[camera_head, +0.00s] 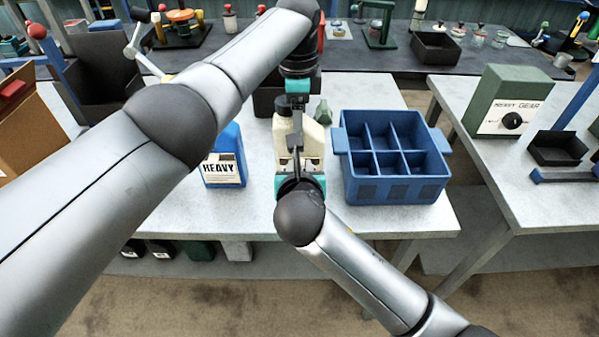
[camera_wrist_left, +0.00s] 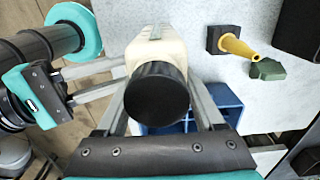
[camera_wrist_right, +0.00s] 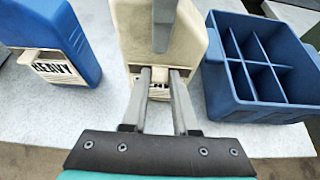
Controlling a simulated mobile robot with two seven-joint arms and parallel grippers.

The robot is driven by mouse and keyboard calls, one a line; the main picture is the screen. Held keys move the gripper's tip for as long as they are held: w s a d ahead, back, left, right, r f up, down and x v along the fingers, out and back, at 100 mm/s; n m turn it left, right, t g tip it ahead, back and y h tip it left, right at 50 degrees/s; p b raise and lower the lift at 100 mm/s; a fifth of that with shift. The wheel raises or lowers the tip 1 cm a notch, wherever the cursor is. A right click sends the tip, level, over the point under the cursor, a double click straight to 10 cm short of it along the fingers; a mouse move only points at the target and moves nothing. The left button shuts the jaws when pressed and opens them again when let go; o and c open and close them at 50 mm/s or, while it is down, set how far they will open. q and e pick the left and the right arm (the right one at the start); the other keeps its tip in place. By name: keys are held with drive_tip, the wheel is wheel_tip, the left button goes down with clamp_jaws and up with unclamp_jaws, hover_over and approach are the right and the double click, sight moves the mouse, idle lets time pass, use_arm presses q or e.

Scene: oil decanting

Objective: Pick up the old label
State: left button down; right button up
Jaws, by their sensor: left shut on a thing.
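A cream bottle (camera_head: 313,137) with a black cap (camera_wrist_left: 157,94) stands upright on the table. My left gripper (camera_wrist_left: 158,75) comes from above and is shut on it near the cap. The old label (camera_wrist_right: 155,86) is a white plate with dark print on the bottle's front, with a small tan tab. In the right wrist view my right gripper (camera_wrist_right: 162,72) has its fingertips on either side of this tab, slightly apart. The fingers cover most of the label. In the head view my right gripper (camera_head: 299,165) is in front of the bottle.
A blue bottle (camera_head: 226,150) labelled HEAVY stands left of the cream bottle. A blue six-compartment crate (camera_head: 397,190) stands close on the right. A yellow funnel (camera_wrist_left: 238,47) and a green block (camera_wrist_left: 268,69) are behind. My left arm crosses above the table.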

use_arm(q)
drive_tip(key=shift+r, duration=0.15)
use_arm(e)
clamp_jaws()
drive_tip(key=v, duration=1.6)
drive_tip(key=shift+r, duration=0.1)
use_arm(q)
unclamp_jaws()
